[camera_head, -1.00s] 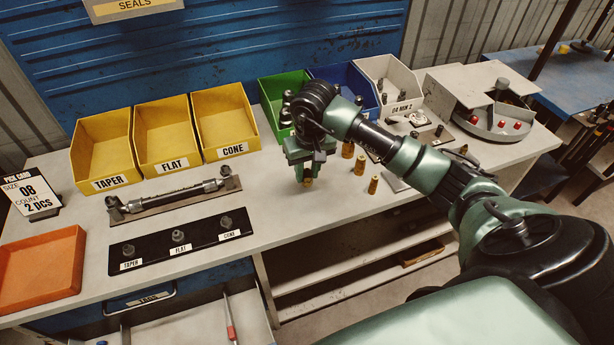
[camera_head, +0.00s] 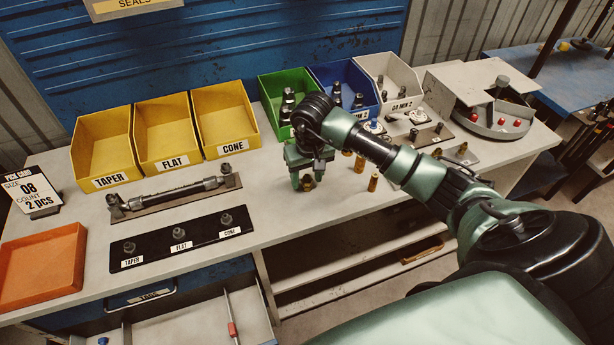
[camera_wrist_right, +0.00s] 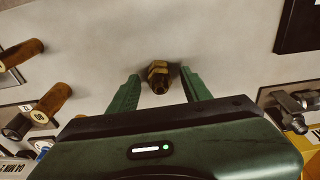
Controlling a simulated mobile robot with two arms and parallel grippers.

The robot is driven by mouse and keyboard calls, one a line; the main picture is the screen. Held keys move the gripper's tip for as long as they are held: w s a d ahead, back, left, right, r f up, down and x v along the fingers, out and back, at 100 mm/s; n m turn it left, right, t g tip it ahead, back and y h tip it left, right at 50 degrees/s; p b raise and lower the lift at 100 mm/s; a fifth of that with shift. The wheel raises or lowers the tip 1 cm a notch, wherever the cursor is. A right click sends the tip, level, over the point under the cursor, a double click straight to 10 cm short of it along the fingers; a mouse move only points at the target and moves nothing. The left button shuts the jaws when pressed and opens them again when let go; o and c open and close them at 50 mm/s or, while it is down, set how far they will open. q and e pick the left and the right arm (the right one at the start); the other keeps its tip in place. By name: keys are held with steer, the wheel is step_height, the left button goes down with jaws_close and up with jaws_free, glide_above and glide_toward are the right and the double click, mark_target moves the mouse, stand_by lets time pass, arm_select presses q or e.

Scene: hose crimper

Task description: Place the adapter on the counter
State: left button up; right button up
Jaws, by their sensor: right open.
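The adapter (camera_head: 308,183) is a small brass fitting with a hex body, standing on the grey counter (camera_head: 275,225). In the right wrist view the adapter (camera_wrist_right: 158,77) sits between the two green fingers, with a visible gap on each side. My right gripper (camera_head: 308,178) is open around it, low over the counter; its fingers partly hide the adapter in the head view. The right gripper's fingers also show in the wrist view (camera_wrist_right: 161,88). My left gripper is not in view.
Brass cylinders (camera_head: 373,182) stand just right of the gripper. The green bin (camera_head: 270,92) is behind it. A black TAPER/FLAT/CONE strip (camera_head: 155,248) and a hose assembly (camera_head: 170,197) lie to the left. The counter between strip and gripper is clear.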

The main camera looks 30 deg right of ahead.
steer(key=shift+r, duration=0.3)
step_height(320, 180, up, 12)
steer(key=s+b, duration=0.1)
steer(key=b, duration=0.2)
steer(key=shift+s+a+f, duration=0.2)
steer(key=shift+s, duration=0.2)
